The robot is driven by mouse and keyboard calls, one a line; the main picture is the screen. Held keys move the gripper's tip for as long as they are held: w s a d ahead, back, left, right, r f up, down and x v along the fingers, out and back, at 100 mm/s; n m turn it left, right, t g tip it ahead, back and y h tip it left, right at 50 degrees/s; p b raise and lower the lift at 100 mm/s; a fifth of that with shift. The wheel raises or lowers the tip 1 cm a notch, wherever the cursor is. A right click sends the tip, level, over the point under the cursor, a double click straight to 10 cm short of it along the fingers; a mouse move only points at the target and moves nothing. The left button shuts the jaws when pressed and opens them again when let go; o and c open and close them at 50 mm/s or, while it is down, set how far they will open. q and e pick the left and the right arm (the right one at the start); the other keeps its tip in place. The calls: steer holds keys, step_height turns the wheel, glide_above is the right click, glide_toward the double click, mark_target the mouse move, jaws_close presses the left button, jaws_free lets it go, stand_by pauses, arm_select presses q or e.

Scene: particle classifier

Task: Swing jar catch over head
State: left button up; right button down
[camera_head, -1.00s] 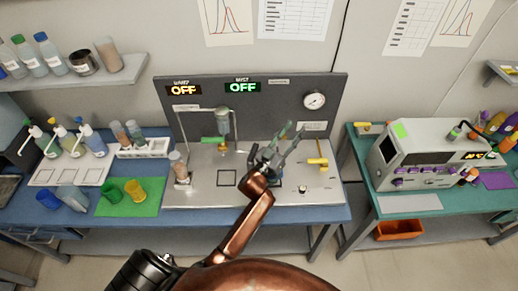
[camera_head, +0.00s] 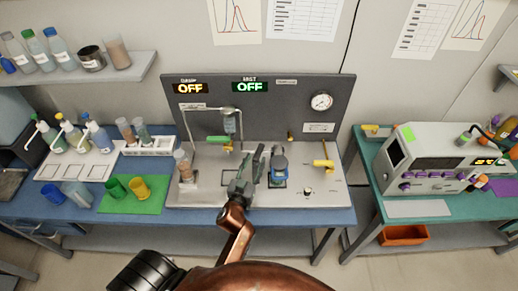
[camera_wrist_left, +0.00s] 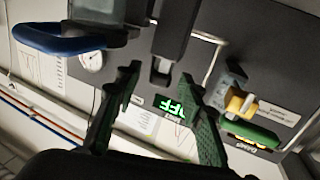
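A jar (camera_head: 279,162) with a blue part low on it stands on the grey deck of the bench rig (camera_head: 215,195), in front of the dark panel. In the left wrist view a blue loop (camera_wrist_left: 52,42) sits at the upper left, beside a grey body; which part of the jar it is, I cannot tell. My left gripper (camera_head: 252,162) is just left of the jar in the head view, apart from the blue part. Its two fingers stand apart and empty in the wrist view (camera_wrist_left: 160,75). My right gripper is not in view.
Left of the gripper is a pipe assembly with a green-and-yellow valve (camera_head: 220,140). A yellow lever (camera_head: 323,163) is right of the jar. A gauge (camera_head: 322,101) and two displays reading OFF are on the panel. A green mat (camera_head: 130,206) with cups lies left.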

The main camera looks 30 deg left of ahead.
mark_target(262, 144)
arm_select(q)
steer(key=x, duration=0.7)
steer(key=shift+w, duration=0.1)
jaws_close()
stand_by(0.3)
